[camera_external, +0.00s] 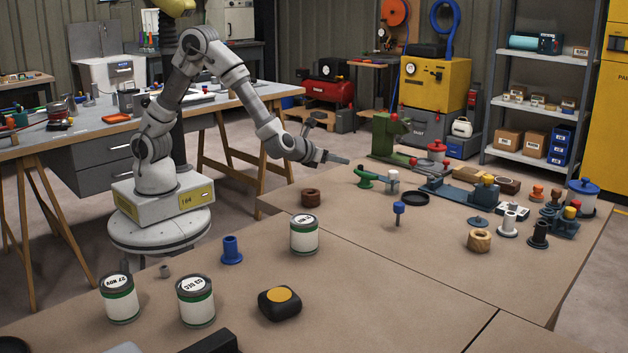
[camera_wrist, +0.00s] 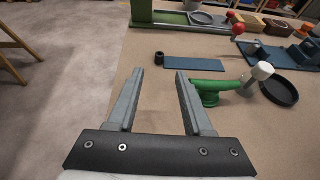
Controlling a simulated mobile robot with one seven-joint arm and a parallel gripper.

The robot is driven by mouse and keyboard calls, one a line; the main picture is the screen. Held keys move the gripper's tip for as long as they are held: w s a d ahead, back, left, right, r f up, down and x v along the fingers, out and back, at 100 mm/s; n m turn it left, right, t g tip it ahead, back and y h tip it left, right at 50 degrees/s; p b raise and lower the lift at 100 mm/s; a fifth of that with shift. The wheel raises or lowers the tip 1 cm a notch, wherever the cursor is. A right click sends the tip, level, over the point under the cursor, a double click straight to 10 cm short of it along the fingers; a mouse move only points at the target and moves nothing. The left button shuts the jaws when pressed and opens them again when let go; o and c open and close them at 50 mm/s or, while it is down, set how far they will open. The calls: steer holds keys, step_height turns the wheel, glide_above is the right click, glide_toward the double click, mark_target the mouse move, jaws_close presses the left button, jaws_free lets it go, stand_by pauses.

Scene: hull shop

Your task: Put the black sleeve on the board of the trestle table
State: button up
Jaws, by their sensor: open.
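My gripper (camera_external: 338,160) is open and empty over the far left edge of the large brown table, its fingers (camera_wrist: 155,85) apart in the wrist view. A small black sleeve (camera_wrist: 159,58) stands ahead of the fingers on the brown top, beside a flat blue plate (camera_wrist: 193,65). I cannot make that sleeve out in the external view. A black flanged piece (camera_external: 538,234) stands at the right of the same table. The trestle table (camera_external: 265,92) with wooden legs stands behind my arm; its board carries tools and boxes.
A green clamp-like tool (camera_wrist: 210,90), a black dish (camera_wrist: 280,90) and a green machine (camera_external: 392,138) lie near my gripper. A brown ring (camera_external: 311,197) and several cans (camera_external: 304,236) stand on the brown table. Its middle has clear patches.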

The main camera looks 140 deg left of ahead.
steer(key=shift+d+r, duration=0.25)
steer(key=shift+d, duration=0.4)
steer(key=shift+s+d+r, duration=0.15)
steer(key=shift+d+r, duration=0.1)
steer(key=shift+r, duration=0.05)
steer(key=s+d+r+n+t+h, duration=0.1)
steer(key=s+d+r+n+h, duration=0.2)
steer(key=d, duration=0.9)
steer(key=s+d+r+n+t+h, duration=0.2)
steer(key=s+d+r+n+h, duration=0.2)
steer(key=d+n, duration=0.5)
steer(key=s+d+r+n+t+h, duration=0.1)
steer(key=s+d+r+n+h, duration=0.2)
steer(key=d, duration=1.4)
steer(key=s+n+h, duration=0.3)
steer(key=s, duration=0.2)
steer(key=shift+s+r+n+t+h, duration=0.3)
steer(key=shift+s+t, duration=0.05)
steer(key=shift+t, duration=0.05)
steer(key=shift+r, duration=0.1)
